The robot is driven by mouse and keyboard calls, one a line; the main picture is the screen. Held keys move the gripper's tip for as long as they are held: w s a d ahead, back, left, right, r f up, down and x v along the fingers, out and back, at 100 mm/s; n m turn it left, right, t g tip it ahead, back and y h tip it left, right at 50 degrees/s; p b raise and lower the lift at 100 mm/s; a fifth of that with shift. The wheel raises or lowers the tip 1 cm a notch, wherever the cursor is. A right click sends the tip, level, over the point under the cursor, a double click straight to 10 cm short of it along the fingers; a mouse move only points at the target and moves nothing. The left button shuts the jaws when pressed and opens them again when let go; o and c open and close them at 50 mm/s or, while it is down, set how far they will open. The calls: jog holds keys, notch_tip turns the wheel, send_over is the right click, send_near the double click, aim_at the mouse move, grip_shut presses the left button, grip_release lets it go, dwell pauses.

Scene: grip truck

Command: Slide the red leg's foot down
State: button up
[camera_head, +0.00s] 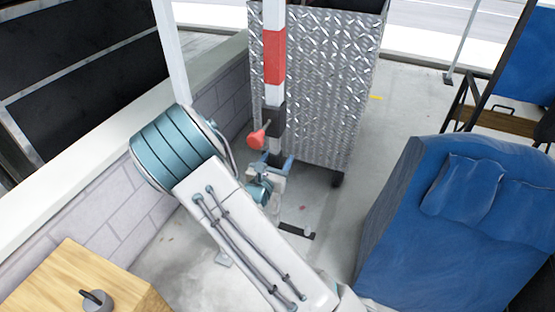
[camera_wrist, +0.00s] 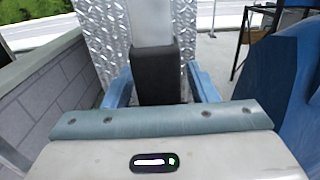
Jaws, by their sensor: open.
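The leg with the red band (camera_head: 274,55) stands upright at the upper middle of the head view. It has a black collar (camera_head: 272,118) below the band and a red knob (camera_head: 258,136) on its left side. My gripper (camera_head: 276,163) is low on the leg, just below the collar and knob. In the wrist view my gripper (camera_wrist: 160,88) is open, with one blue finger on each side of a black section of the leg (camera_wrist: 157,68). I cannot tell whether either finger touches it. The leg's lower end is hidden by my gripper and arm.
A diamond-plate metal box (camera_head: 320,85) stands right behind the leg. A grey block wall (camera_head: 105,210) runs along the left. A blue covered object (camera_head: 410,230) is at the right. A dark flat bar (camera_head: 297,231) lies on the floor, with clear floor around it.

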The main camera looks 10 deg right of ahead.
aim_at(274, 195)
grip_shut()
notch_tip(274, 195, down, 13)
jog(key=b, duration=0.7)
jog(key=shift+r+b, duration=0.2)
jog(key=shift+b, duration=0.1)
grip_release()
jog(key=shift+f, duration=0.1)
